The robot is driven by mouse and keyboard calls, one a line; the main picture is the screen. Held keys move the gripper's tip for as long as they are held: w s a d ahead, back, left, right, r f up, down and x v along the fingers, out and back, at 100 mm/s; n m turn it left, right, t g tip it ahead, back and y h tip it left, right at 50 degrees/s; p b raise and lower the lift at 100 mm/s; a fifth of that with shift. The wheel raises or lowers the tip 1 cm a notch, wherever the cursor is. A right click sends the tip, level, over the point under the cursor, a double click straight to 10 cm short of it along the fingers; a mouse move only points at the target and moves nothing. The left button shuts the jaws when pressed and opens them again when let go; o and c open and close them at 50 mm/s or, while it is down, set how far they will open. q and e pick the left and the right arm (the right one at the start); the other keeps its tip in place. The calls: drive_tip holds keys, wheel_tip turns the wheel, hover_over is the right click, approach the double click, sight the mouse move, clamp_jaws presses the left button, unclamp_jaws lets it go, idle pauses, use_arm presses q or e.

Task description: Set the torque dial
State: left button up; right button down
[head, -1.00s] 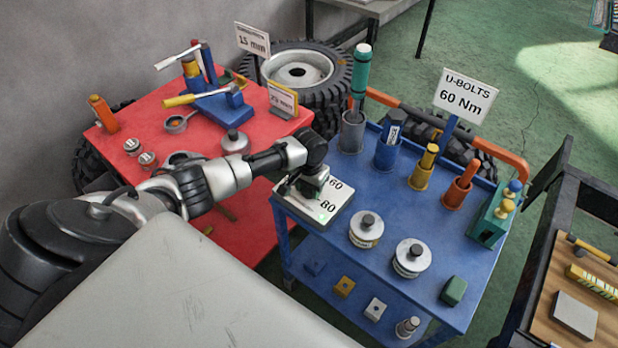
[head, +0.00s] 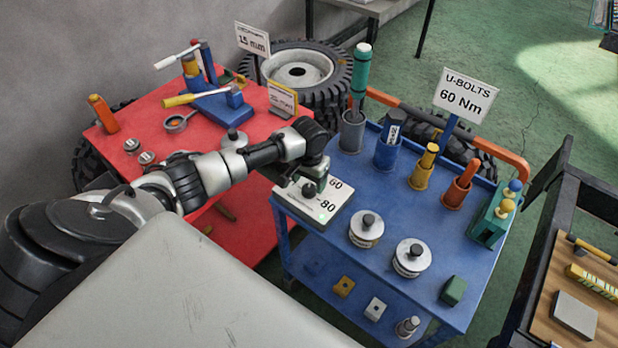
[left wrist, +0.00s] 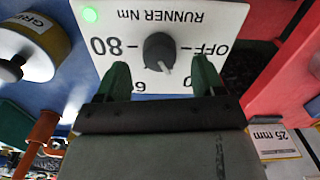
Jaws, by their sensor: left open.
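The torque dial panel (head: 322,212) is a pale box marked RUNNER Nm at the left corner of the blue cart. Its dark round knob (head: 309,188) shows in the head view. In the left wrist view the panel is upside down, with OFF, 80 and partly hidden numbers. The knob (left wrist: 160,52) has a pale pointer mark facing down, slightly right, towards the hidden numbers. A green light (left wrist: 89,14) is lit. My left gripper (head: 300,177) is open and empty, its green fingertips (left wrist: 161,75) apart near the knob. A sign (head: 464,96) reads U-BOLTS 60 Nm.
The blue cart (head: 400,225) also holds two round weights (head: 366,229), several coloured holders and a green block (head: 453,290). A red table (head: 150,110) with tools stands to the left. A wooden-topped bench (head: 545,310) is at the right.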

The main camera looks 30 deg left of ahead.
sight(309, 187)
use_arm(q)
wheel_tip(309, 187, up, 8)
drive_tip(key=shift+b, duration=0.3)
drive_tip(key=shift+f, duration=0.1)
